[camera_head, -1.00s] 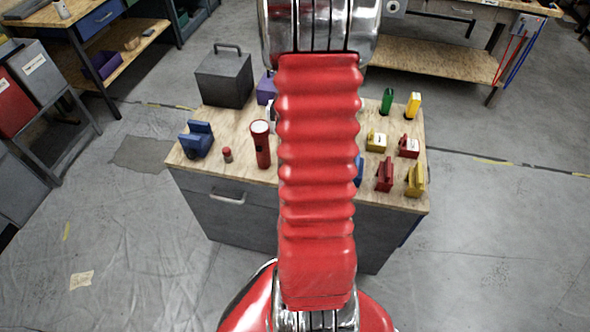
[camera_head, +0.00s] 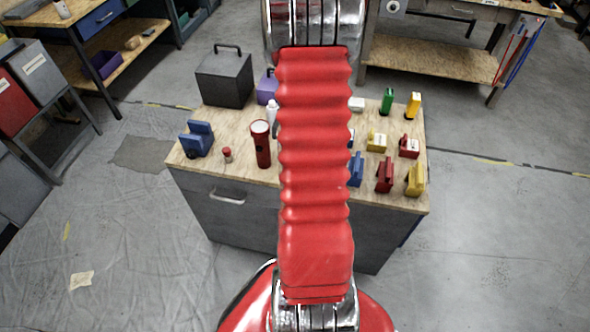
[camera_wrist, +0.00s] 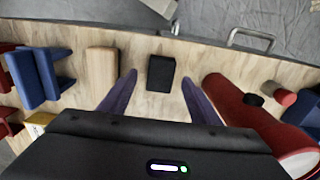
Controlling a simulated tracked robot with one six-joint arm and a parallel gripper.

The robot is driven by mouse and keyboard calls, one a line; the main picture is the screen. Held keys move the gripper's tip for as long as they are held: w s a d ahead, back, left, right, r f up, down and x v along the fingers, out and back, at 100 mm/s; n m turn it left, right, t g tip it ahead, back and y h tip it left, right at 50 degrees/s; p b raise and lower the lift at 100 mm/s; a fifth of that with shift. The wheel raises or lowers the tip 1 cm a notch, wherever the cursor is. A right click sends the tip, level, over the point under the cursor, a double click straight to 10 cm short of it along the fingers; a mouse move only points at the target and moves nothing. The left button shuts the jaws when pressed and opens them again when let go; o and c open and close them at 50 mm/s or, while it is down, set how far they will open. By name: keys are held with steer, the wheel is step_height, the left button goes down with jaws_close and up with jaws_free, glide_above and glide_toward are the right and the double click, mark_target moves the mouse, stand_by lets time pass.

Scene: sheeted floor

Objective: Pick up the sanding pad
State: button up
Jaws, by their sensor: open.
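A small black block (camera_wrist: 160,74), which I take for the sanding pad, lies on the wooden worktop in the wrist view. My gripper (camera_wrist: 158,80) is open, with one finger to each side of the block and apart from it. A pale wooden block (camera_wrist: 102,73) lies left of the left finger. In the head view my red arm hides the black block and my gripper.
A red flashlight (camera_head: 261,144) is close to the right finger in the wrist view (camera_wrist: 245,112). Blue blocks (camera_wrist: 36,75) stand at its left. The bench (camera_head: 235,200) also holds a grey box (camera_head: 224,78), a blue clamp-like piece (camera_head: 197,140) and several coloured pieces.

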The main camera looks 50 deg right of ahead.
steer(key=shift+f, duration=1.55)
steer(key=shift+c, duration=0.6)
steer(key=c, duration=1.1)
steer(key=shift+r, duration=0.1)
step_height(320, 180, up, 10)
